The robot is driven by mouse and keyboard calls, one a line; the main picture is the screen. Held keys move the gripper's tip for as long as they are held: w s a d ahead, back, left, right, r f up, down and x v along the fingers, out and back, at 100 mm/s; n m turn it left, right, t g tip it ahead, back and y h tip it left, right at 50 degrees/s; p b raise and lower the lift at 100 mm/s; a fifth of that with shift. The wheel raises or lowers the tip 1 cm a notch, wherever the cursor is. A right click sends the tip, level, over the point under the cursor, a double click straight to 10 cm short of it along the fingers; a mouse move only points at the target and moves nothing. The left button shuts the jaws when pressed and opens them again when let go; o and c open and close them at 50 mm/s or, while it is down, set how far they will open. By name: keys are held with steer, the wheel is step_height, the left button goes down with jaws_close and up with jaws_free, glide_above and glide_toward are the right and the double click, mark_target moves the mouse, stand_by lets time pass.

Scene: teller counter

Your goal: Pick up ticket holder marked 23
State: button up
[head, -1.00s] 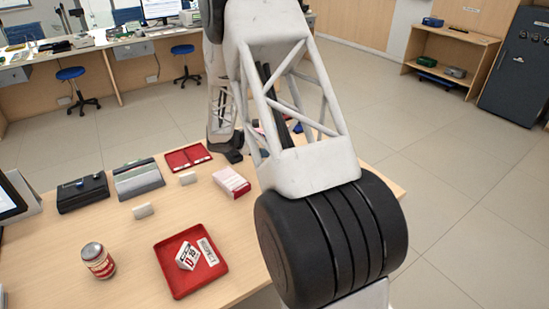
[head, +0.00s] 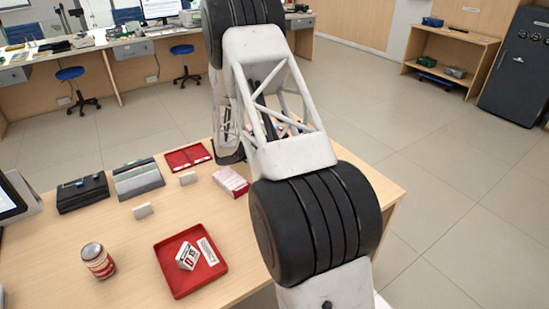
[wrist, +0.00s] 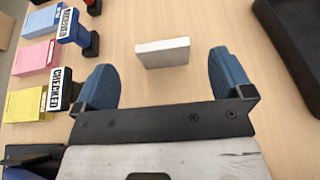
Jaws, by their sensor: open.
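My gripper (wrist: 161,76) shows in the wrist view with its two blue fingers wide apart and nothing between them. A pale, off-white block (wrist: 162,52) lies on the wooden counter just beyond the fingertips, roughly centred on the gap. No number shows on it, so I cannot tell if it is the holder marked 23. In the head view two similar small white blocks stand on the counter, one farther back (head: 188,178) and one nearer (head: 142,210). No marking on them is readable. My arm hides my gripper's fingers in the head view.
In the head view, a red tray (head: 172,268), a can (head: 98,261) and a pink-and-white box (head: 231,181) occupy the counter.

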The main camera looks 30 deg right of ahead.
steer(key=shift+x, duration=1.15)
steer(key=shift+x, duration=2.6)
steer(key=shift+s+a+f, duration=0.1)
steer(key=shift+f, duration=0.05)
steer(key=c, duration=1)
steer(key=shift+r, duration=5)
